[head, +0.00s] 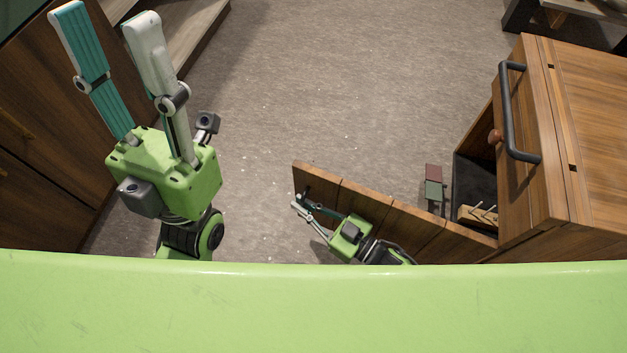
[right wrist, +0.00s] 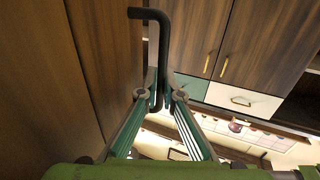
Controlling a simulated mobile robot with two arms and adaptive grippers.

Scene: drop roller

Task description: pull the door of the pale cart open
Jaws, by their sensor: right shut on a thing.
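The wooden cart (head: 590,130) stands at the right of the head view, with a black bar handle (head: 508,110) on its upper front. Its door (head: 400,222) is swung well out from the body, and part of the dark interior (head: 475,175) shows. My right gripper (head: 299,204) is at the door's far end. In the right wrist view its fingers (right wrist: 158,98) are shut on the door's black handle (right wrist: 151,14), with the door panel (right wrist: 70,60) to the left. My left gripper (head: 105,18) is open and empty, raised at the upper left, far from the cart.
Brown cabinets (head: 35,130) stand along the left of the head view. A reddish and green object (head: 433,182) is beside the cart opening, and a small wooden piece (head: 478,214) is near the door's hinge end. The grey floor (head: 350,80) between is clear.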

